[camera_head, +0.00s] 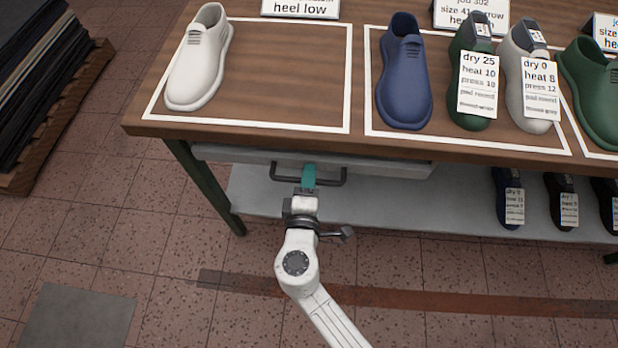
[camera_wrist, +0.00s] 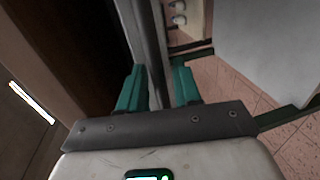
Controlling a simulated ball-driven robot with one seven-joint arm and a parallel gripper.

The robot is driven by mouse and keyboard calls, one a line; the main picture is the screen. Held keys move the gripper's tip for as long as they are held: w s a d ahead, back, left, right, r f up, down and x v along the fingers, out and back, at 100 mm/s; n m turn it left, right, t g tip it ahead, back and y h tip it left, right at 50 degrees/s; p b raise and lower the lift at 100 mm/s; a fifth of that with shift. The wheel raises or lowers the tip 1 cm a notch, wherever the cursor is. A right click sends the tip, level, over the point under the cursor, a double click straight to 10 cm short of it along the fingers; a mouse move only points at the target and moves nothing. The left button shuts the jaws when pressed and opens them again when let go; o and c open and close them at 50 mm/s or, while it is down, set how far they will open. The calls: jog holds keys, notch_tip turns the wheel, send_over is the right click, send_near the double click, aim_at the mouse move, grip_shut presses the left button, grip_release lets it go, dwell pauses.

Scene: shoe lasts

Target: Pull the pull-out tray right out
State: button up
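The pull-out tray (camera_head: 230,154) is a shallow pale grey tray under the front edge of the wooden bench top. It looks pushed in. Its dark bar handle (camera_head: 335,182) sticks out from the front. My gripper (camera_head: 309,176) is at the middle of the handle, with a teal finger over the bar. In the wrist view my gripper (camera_wrist: 159,82) has its two teal fingers apart, with a grey strip showing in the gap between them. I cannot tell whether either finger touches the handle.
The bench top (camera_head: 290,75) carries a white shoe last (camera_head: 199,60), a blue one (camera_head: 403,75) and several labelled ones. A lower grey shelf (camera_head: 400,205) holds more lasts at the right. A pallet stack (camera_head: 35,70) stands at the left. The tiled floor before the bench is clear.

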grip_shut()
jog(key=shift+s, duration=0.1)
dwell(0.3)
